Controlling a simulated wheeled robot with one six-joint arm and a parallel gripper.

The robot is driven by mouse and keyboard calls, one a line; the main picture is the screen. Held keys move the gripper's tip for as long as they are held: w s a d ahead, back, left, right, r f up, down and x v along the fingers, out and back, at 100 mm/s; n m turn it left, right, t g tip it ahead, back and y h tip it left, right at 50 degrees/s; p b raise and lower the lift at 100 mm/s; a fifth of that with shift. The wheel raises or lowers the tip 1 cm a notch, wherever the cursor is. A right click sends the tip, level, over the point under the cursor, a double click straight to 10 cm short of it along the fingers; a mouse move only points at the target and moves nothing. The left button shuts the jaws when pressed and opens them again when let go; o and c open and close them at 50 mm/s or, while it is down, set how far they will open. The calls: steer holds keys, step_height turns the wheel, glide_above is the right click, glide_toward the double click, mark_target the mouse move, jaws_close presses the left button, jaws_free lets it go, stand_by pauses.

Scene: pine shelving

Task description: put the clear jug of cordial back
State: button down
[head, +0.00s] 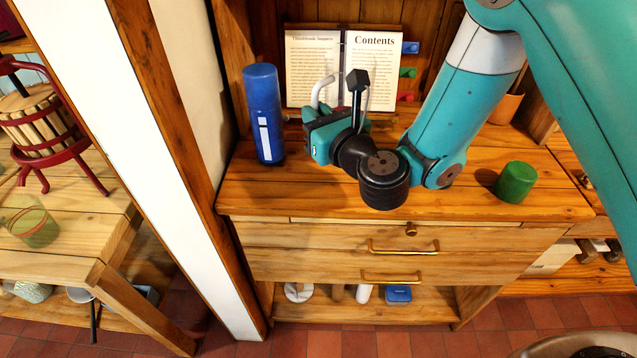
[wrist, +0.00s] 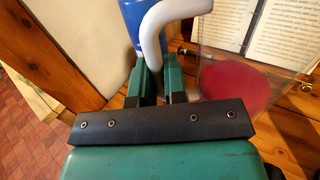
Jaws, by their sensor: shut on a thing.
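The clear jug shows in the wrist view with red cordial (wrist: 240,88) low inside it, right of my fingers. Its pale grey curved handle (wrist: 168,18) rises between the fingers of my gripper (wrist: 159,82), which is shut on it. In the head view the handle (head: 316,92) stands up beside my gripper (head: 318,128), above the cabinet top, in front of the book. My wrist and gripper hide most of the jug there. I cannot tell whether its base touches the wood.
A blue cylinder (head: 264,115) stands just left of my gripper. An open book (head: 373,70) leans at the back. A green cylinder (head: 516,182) stands at the right on the cabinet top (head: 300,193). A white-faced upright (head: 120,130) bounds the left side. The front left top is clear.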

step_height(320, 180, down, 12)
steer(key=b, duration=1)
steer(key=shift+f, duration=0.1)
steer(key=shift+f, duration=0.15)
steer(key=c, duration=1.2)
jaws_free()
steer(key=shift+o, duration=0.2)
